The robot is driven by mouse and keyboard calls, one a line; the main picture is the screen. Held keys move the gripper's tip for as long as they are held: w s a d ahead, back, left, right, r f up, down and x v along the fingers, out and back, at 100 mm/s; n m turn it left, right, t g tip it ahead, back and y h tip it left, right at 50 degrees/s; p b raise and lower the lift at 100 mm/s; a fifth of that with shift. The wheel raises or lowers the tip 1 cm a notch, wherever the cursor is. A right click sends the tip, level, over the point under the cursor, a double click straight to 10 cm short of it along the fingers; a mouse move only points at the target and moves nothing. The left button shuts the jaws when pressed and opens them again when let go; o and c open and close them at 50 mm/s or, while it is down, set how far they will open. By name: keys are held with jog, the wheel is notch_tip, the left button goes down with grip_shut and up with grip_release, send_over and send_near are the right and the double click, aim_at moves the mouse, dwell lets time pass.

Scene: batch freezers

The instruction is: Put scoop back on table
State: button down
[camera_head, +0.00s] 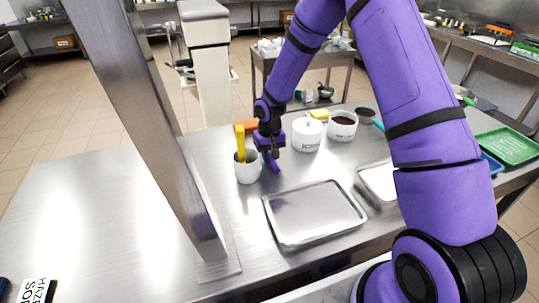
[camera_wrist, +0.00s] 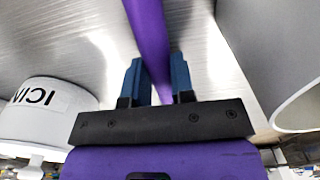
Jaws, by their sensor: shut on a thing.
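My gripper (camera_head: 268,146) is low over the steel table (camera_head: 110,195), pointing down between a white cup and a white tub. In the wrist view its blue fingers (camera_wrist: 158,82) are shut on the purple handle of the scoop (camera_wrist: 148,35). A short purple piece of the scoop (camera_head: 274,166) shows below the gripper in the head view. The scoop's bowl is not clearly visible. I cannot tell whether the scoop touches the table top.
The white cup (camera_head: 248,171) with a yellow utensil (camera_head: 240,143) stands close left. A metal tray (camera_head: 315,212) lies in front.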

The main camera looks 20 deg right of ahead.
jog(key=shift+f, duration=0.1)
jog(key=c, duration=1)
grip_release()
jog(key=shift+o, duration=0.2)
notch_tip(320, 180, up, 12)
jog(key=shift+r, duration=0.25)
jog(key=s+d+r+t+h, duration=0.1)
jog(key=s+d+r, duration=0.1)
jog(key=s+r, duration=0.65)
jog(key=s+d+r+t, duration=0.1)
jog(key=s+d+r, duration=0.1)
jog(key=s+r, duration=0.65)
jog(key=s+d+r+t, duration=0.1)
jog(key=s+r, duration=0.3)
jog(key=s, duration=0.5)
jog(key=s+d+r+t, duration=0.1)
jog(key=s+r+t, duration=0.1)
jog(key=s+r, duration=0.3)
jog(key=s, duration=0.4)
jog(key=shift+d+r+y, duration=0.15)
jog(key=shift+d+y, duration=0.15)
jog(key=shift+y, duration=0.1)
